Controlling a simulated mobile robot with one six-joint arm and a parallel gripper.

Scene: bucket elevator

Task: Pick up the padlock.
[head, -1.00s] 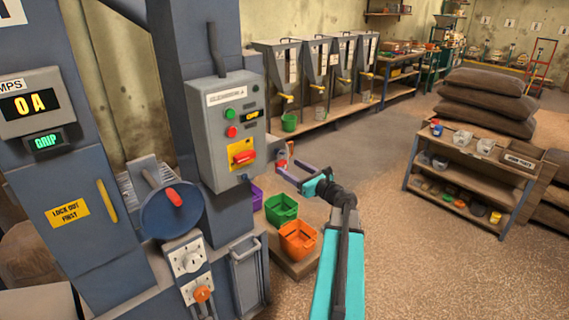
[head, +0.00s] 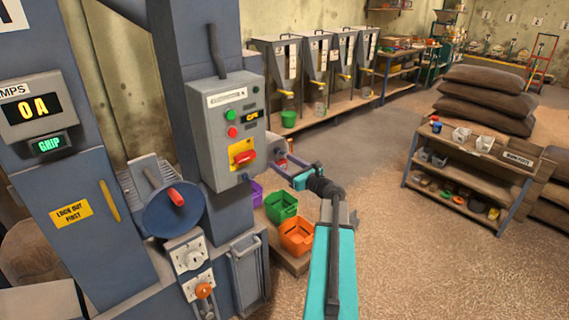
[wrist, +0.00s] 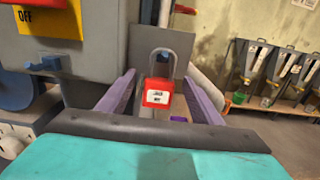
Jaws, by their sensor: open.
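The red padlock (wrist: 157,97) has a white label and a grey shackle. In the wrist view it stands upright in front of a grey plate (wrist: 143,42). My gripper (wrist: 160,78) is open, with one purple finger to the left and one to the right of the padlock. Gaps show on both sides, and the fingers are not closed on it. In the head view the padlock (head: 281,160) is small, just right of the grey control box (head: 226,130), near the tips of my gripper (head: 281,168). I cannot tell what holds the padlock up.
The control box has a red switch on a yellow plate (head: 242,154) and a blue peg (wrist: 43,64) close to my left finger. The floor to the right is open, up to a shelf (head: 470,165).

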